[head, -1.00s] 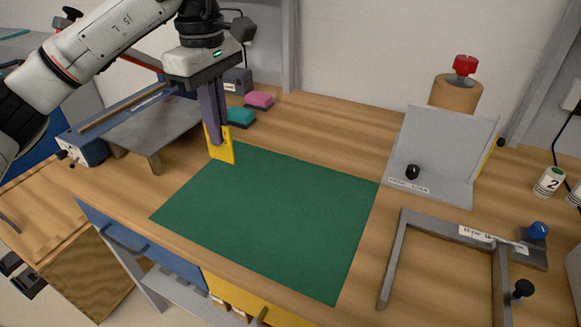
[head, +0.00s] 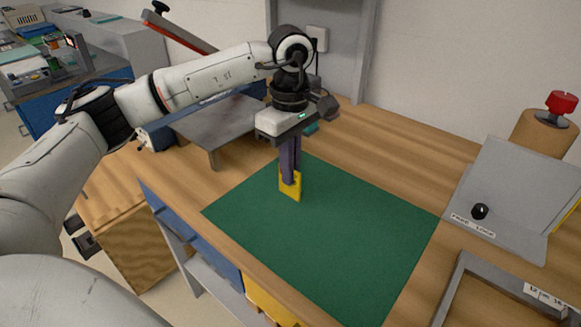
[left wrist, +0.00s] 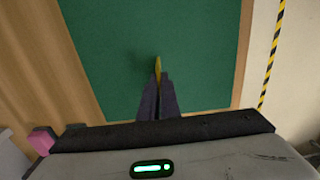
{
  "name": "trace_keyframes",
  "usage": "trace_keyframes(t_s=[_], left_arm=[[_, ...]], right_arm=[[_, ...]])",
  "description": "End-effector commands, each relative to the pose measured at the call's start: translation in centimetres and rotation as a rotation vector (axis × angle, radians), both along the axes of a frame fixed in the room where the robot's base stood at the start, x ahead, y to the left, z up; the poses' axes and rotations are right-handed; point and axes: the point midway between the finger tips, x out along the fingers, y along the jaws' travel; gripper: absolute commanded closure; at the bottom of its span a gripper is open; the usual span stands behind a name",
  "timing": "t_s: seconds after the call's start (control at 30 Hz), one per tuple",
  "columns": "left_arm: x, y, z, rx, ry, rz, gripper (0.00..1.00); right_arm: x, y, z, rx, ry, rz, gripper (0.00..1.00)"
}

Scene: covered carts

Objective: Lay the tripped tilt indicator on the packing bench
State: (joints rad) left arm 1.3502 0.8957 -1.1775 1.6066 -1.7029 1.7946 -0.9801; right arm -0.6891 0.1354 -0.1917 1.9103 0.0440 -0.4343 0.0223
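My left gripper (head: 290,178) is shut on a flat yellow piece, the tilt indicator (head: 291,190), which it holds upright over the left back part of the green mat (head: 330,235) on the packing bench (head: 395,140). In the left wrist view the indicator (left wrist: 158,66) shows edge-on between the fingertips (left wrist: 158,85), with green mat beyond it. I cannot tell whether its lower edge touches the mat. Its tripped mark cannot be made out. My right gripper is not in view.
A grey metal stand (head: 222,125) is left of the mat. A grey angled plate with a black knob (head: 500,195) and a grey frame (head: 480,290) are on the right. A pink block (left wrist: 42,140) shows near the gripper in the left wrist view. The mat is otherwise clear.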

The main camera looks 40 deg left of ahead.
Motion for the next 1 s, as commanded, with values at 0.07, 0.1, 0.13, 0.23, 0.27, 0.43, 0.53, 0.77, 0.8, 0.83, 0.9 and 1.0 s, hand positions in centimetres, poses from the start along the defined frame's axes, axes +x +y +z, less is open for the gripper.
trace_keyframes(t_s=[0.07,0.1,0.13,0.23,0.27,0.43,0.53,0.77,0.8,0.83,0.9,1.0], left_arm=[[0.0,0.0,0.1,0.0,-0.002,0.0,1.0],[0.0,0.0,0.1,0.0,-0.001,0.0,1.0],[0.0,0.0,0.1,0.0,-0.001,0.0,1.0],[0.0,0.0,-0.2,0.0,-0.001,0.0,1.0],[0.0,0.0,-0.3,0.0,-0.001,0.0,1.0],[0.0,0.0,-0.5,0.0,-0.001,0.0,0.89],[0.0,0.0,-0.5,0.0,-0.001,0.0,0.78],[0.0,0.0,-0.4,0.0,-0.001,0.0,0.78],[0.0,0.0,-0.3,0.0,-0.001,0.0,0.78],[0.0,0.0,-0.1,0.0,-0.002,0.0,0.78],[0.1,0.0,0.6,0.0,-0.003,0.0,0.78],[0.2,0.0,1.8,0.0,-0.006,0.0,0.78]], right_arm=[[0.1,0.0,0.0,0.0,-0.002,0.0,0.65],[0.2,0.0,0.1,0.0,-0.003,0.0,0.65],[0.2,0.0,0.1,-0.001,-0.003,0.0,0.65],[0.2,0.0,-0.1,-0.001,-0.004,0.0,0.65],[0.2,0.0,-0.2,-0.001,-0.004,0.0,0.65],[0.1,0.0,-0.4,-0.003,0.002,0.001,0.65],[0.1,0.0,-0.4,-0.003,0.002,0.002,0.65],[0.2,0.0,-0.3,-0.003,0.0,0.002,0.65],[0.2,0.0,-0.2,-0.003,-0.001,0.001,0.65],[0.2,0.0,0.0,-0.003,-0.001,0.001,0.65],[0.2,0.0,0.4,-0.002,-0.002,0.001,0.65],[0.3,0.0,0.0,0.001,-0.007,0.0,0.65]])
